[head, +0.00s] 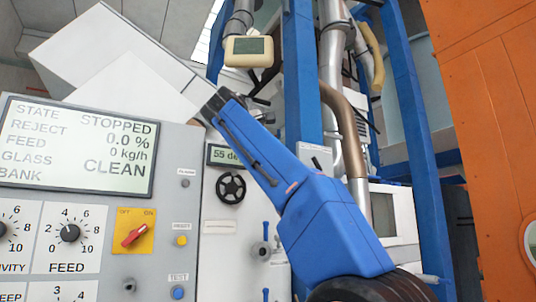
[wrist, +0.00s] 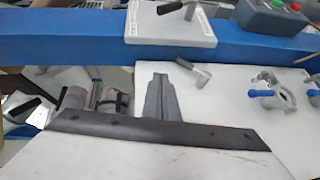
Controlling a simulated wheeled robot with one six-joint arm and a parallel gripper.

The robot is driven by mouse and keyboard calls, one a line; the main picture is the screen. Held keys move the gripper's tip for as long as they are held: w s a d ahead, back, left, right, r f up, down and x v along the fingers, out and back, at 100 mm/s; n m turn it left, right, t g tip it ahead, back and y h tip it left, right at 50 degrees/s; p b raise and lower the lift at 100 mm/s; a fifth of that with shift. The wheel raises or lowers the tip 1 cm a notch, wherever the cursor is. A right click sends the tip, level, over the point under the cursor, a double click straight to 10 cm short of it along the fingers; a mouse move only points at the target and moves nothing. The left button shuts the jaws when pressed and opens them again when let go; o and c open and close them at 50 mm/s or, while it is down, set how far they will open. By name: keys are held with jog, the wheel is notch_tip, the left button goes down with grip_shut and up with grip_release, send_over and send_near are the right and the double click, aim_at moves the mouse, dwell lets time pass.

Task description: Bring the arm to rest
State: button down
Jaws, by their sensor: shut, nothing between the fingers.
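My blue arm (head: 320,225) rises from the bottom right of the head view and leans up and left. Its dark end shows beside the corner of a white box-like panel (head: 125,65), and I cannot make out the jaws there. In the wrist view my gripper (wrist: 160,78) shows as two grey fingers close together, shut and empty. A dark bolted bar (wrist: 150,132) crosses in front of their base. Whether the fingers touch anything is not clear.
A control panel (head: 105,205) at left has a screen reading STOPPED, dials and an orange switch (head: 133,231). A handwheel (head: 230,187) is on the white machine. Blue posts (head: 302,80) and pipes stand behind the arm. An orange wall (head: 490,100) closes off the right.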

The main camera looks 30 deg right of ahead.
jog(key=shift+f, duration=0.1)
dwell(0.3)
jog(key=s+a+f+y, duration=0.1)
jog(key=s+f+y, duration=0.15)
jog(key=f, duration=0.85)
jog(key=s+a+f+y, duration=0.2)
jog(key=f+y, duration=0.1)
jog(key=f, duration=0.8)
jog(key=s+a+f+y, duration=0.1)
jog(key=s+f+y, duration=0.15)
jog(key=f, duration=0.85)
jog(key=s+a+f+m+g+y, duration=0.1)
jog(key=s+a+f+m+y, duration=0.1)
jog(key=s+f, duration=0.5)
jog(key=s+a+f+m+g+y, duration=0.1)
jog(key=s+a+f, duration=0.3)
jog(key=f, duration=1.6)
jog(key=s+a+f+m+g+y, duration=0.2)
jog(key=s+a+f+y, duration=0.1)
jog(key=s+f, duration=0.8)
notch_tip(320, 180, down, 3)
jog(key=shift+s+f+m, duration=0.2)
jog(key=shift+s+m, duration=0.1)
jog(key=shift+s, duration=0.05)
